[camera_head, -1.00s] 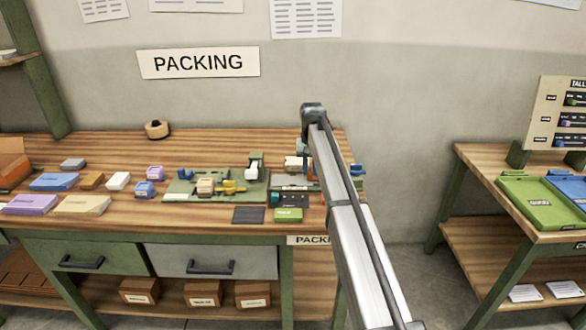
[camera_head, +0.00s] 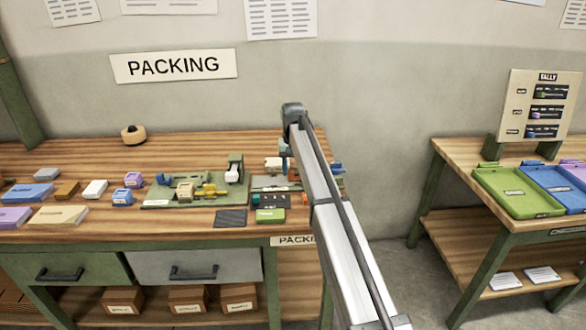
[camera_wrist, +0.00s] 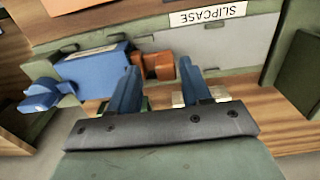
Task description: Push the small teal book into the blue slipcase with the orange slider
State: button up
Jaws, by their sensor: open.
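The blue slipcase (camera_wrist: 95,74) is a blue box lying in a grey-green fixture at left in the wrist view, with a blue knob-like part (camera_wrist: 42,95) at its outer end. The orange slider (camera_wrist: 157,66) is a small orange block at its right end. My gripper (camera_wrist: 159,68) is open, its two blue fingers reaching toward the fixture, the left fingertip close to the slider; contact is unclear. A small green-teal patch shows between the fingers; I cannot tell whether it is the teal book. In the head view my arm hides much of this area.
An upside-down SLIPCASE label (camera_wrist: 208,14) is on the fixture's edge. On the bench, a green fixture with yellow parts (camera_head: 208,190), a dark mat (camera_head: 231,218) and a green block (camera_head: 270,216) lie left of my arm. A side table with trays (camera_head: 515,192) stands right.

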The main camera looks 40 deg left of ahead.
aim_at(293, 171)
notch_tip(293, 171, up, 14)
dwell(0.6)
jog(key=shift+d+f, duration=0.1)
jog(key=shift+f, duration=0.05)
dwell(0.4)
